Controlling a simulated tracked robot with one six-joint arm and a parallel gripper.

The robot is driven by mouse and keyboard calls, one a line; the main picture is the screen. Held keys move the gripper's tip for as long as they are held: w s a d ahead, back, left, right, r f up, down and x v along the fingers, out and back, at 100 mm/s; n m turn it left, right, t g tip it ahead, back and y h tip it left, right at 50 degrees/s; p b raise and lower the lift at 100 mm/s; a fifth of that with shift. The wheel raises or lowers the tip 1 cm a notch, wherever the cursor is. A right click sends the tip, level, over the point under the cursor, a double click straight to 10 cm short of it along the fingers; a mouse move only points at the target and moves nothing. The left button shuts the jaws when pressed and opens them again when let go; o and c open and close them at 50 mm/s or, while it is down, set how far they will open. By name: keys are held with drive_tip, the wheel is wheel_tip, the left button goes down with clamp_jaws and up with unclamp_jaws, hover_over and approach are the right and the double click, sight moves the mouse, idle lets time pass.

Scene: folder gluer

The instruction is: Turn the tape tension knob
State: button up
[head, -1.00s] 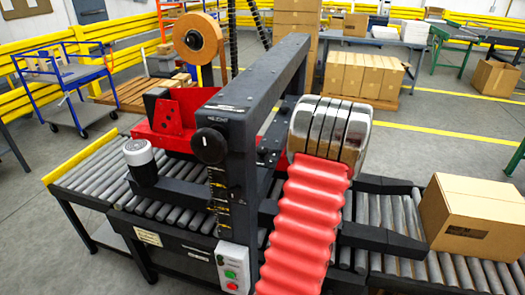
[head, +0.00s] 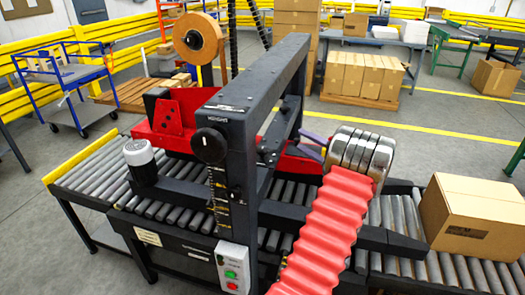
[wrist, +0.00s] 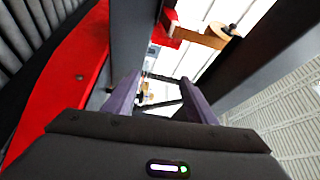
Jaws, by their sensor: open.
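A tan tape roll (head: 198,38) with a dark hub knob (head: 193,40) stands upright above the machine's far side in the head view. In the wrist view a tan part (wrist: 203,38) with a small dark knob (wrist: 232,29) shows at the upper right, beyond my fingers. My gripper (head: 308,143) is right of the machine's dark frame, well apart from the roll. Its purple fingers (wrist: 158,88) are spread and empty in the wrist view. A separate black round knob (head: 209,145), under lettering that seems to read HEIGHT, is on the frame's near post.
The dark overhead frame (head: 255,85) stands between my gripper and the tape roll. Red guide plates (head: 180,115) and a grey-white motor (head: 140,158) sit over the rollers. A cardboard box (head: 470,215) rests on the conveyor at right. A control box (head: 234,268) hangs in front.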

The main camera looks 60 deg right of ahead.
drive_tip(key=a+m+y, duration=0.2)
drive_tip(key=m+y, duration=0.1)
drive_tip(key=y, duration=0.1)
drive_tip(key=m+y, duration=0.6)
drive_tip(key=m, duration=0.2)
approach(262, 149)
drive_tip(key=d+v, duration=0.1)
drive_tip(key=v, duration=0.3)
drive_tip(key=shift+w+a+m, duration=0.1)
drive_tip(key=shift+a+m, duration=0.2)
drive_tip(key=shift+m, duration=0.8)
drive_tip(key=x, duration=1.4)
drive_tip(key=shift+a+f, duration=0.2)
drive_tip(key=shift+f, duration=0.05)
drive_tip(key=shift+c, duration=0.4)
drive_tip(key=c, duration=0.9)
